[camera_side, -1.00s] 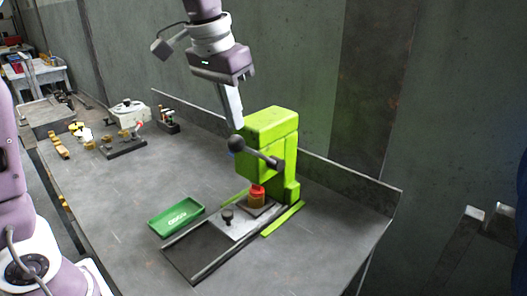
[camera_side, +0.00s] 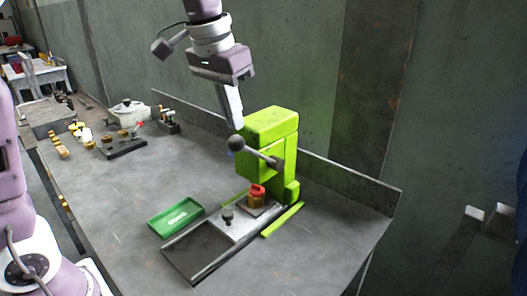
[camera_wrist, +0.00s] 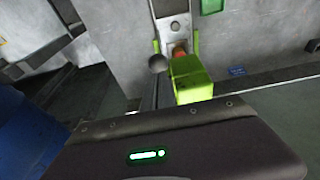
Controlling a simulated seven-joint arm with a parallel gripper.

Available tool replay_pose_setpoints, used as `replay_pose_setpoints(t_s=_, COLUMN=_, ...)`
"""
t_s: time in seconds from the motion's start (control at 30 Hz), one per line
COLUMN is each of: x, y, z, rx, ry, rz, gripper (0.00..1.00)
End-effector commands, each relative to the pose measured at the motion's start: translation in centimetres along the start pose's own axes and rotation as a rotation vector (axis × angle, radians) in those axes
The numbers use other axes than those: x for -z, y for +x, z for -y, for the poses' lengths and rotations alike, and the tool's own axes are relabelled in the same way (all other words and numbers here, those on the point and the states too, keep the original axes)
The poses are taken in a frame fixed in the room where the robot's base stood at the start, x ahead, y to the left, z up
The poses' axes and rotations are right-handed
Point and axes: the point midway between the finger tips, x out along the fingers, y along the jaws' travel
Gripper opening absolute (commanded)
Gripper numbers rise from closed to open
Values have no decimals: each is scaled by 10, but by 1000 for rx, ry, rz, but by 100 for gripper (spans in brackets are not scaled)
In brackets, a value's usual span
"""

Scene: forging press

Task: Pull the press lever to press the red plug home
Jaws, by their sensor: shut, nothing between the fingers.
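The bright green press (camera_side: 272,127) stands on the bench, and also shows in the wrist view (camera_wrist: 192,82). Its dark lever (camera_side: 260,157) ends in a round black knob (camera_side: 236,144) on the left; the knob is also in the wrist view (camera_wrist: 157,63).
A sliding plate with a small black knob (camera_side: 227,216) lies in front of the press. A green tray (camera_side: 176,219) lies left of it. Small parts and a fixture (camera_side: 122,146) stand farther left. A low wall (camera_side: 345,181) runs behind the press.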

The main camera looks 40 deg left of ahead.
Motion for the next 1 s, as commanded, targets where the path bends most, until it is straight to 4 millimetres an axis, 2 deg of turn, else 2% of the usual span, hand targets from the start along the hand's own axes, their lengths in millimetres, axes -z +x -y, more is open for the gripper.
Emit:
replay_pose_setpoints(t_s=0.37, x=-5, y=17, z=0, rx=0, ry=0, rz=1, gripper=0)
replay_pose_setpoints(t_s=1.0, x=-17, y=28, z=0, rx=0, ry=0, rz=0, gripper=0)
